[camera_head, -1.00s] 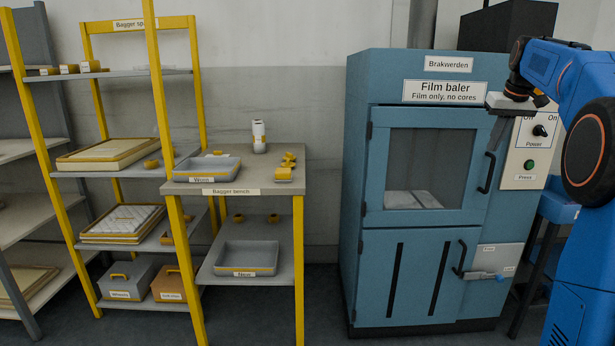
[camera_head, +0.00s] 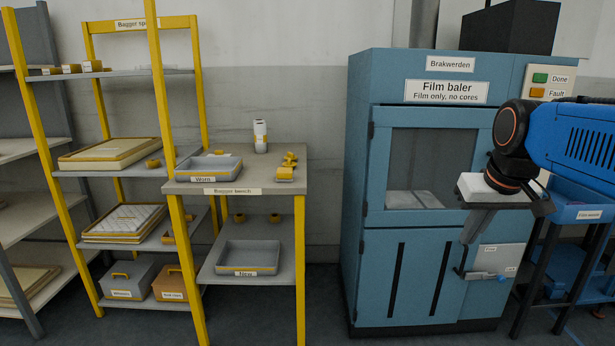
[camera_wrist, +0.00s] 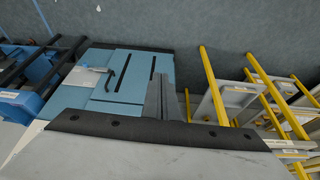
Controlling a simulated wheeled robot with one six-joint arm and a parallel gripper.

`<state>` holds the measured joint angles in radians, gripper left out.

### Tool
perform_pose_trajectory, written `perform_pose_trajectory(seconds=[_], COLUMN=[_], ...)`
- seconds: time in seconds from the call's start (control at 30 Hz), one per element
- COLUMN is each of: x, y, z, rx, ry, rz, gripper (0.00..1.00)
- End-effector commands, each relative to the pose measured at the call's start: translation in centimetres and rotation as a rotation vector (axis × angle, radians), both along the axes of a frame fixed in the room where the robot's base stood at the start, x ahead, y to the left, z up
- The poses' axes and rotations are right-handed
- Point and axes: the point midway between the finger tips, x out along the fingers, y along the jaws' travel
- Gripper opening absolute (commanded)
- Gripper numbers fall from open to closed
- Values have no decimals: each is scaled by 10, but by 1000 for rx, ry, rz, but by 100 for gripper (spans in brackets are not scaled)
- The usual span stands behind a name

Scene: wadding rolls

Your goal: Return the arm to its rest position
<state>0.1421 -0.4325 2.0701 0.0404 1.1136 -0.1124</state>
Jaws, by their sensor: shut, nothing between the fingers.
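My arm reaches in from the right edge in the head view, with its blue link level and its black wrist joint in front of the film baler (camera_head: 400,262). My gripper (camera_head: 469,236) hangs from the wrist, pointing down, in front of the baler's right side near the lower door's handle. Its fingers are shut and empty. In the wrist view, my gripper's grey fingers (camera_wrist: 166,92) stand together past the dark edge of the gripper body, with the floor and baler front beyond.
The baler's doors look shut. A blue tray stand (camera_head: 590,214) is at its right, close behind my arm. The bagger bench (camera_head: 240,175) and the yellow-framed shelf (camera_head: 122,172) stand to the left. Open floor lies between the bench and the baler.

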Motion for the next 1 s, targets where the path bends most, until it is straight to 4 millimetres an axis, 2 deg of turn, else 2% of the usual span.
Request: perform_pose_trajectory(seconds=[0.03,0.3,0.5,0.7,1.0], x=[-19,-103,-147,-163,-164], y=[8,34,43,46,46], z=[-13,-88,-137,-157,-157], rx=[-1,0,-1,0,0], ry=[-2,-14,-19,-22,-22], rz=[7,28,41,44,44], gripper=[0,0,0,0,0])
